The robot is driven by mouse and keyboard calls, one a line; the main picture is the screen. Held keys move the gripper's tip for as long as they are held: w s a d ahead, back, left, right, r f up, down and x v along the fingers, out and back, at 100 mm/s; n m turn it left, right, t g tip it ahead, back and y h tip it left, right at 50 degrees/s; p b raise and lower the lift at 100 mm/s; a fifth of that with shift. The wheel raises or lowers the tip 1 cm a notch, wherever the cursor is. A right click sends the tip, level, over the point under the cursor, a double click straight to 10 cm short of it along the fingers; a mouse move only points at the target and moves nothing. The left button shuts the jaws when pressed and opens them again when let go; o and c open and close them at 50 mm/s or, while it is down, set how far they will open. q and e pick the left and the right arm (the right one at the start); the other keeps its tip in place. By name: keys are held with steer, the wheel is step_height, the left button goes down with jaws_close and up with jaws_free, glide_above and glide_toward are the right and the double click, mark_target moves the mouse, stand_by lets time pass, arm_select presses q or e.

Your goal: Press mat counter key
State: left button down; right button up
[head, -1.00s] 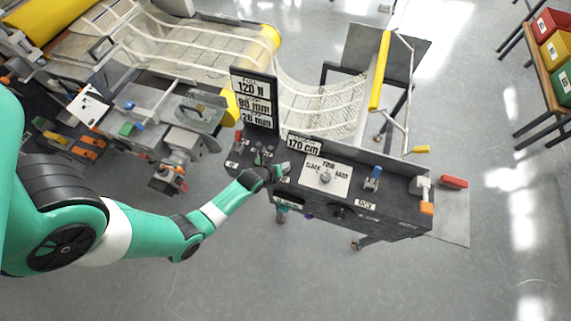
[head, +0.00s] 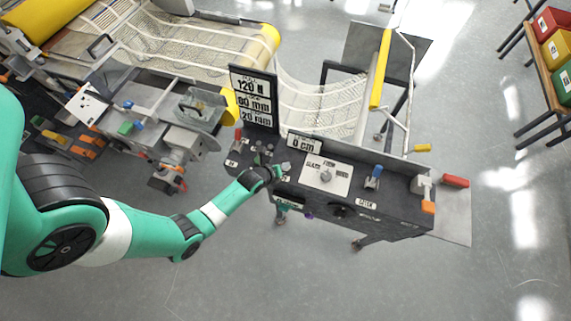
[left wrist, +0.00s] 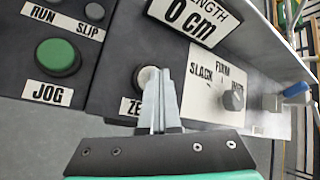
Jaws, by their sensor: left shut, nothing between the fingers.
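The counter display (head: 304,144) on the console reads 0 cm; it also shows in the left wrist view (left wrist: 193,17). Below it in the left wrist view is a small round pale key (left wrist: 146,76), partly hidden by my fingers, with a label beginning "ZE" (left wrist: 130,107) whose rest is covered. My left gripper (head: 284,167) is at the console's front left part. In the left wrist view its fingers (left wrist: 160,75) are shut, empty, and overlap the key; whether they touch it I cannot tell. My right gripper is not in view.
A green JOG button (left wrist: 58,57) lies left of the fingers. A white dial plate (head: 312,180) with a grey knob lies to the right, then a blue switch (head: 374,175). An upright sign board (head: 254,98) stands behind. Open floor lies in front of the console.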

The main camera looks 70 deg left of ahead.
arm_select(q)
steer(key=shift+r+p, duration=0.9)
steer(key=shift+p, duration=0.05)
step_height(320, 180, up, 5)
steer(key=p, duration=0.4)
steer(key=shift+p, duration=0.4)
stand_by(0.3)
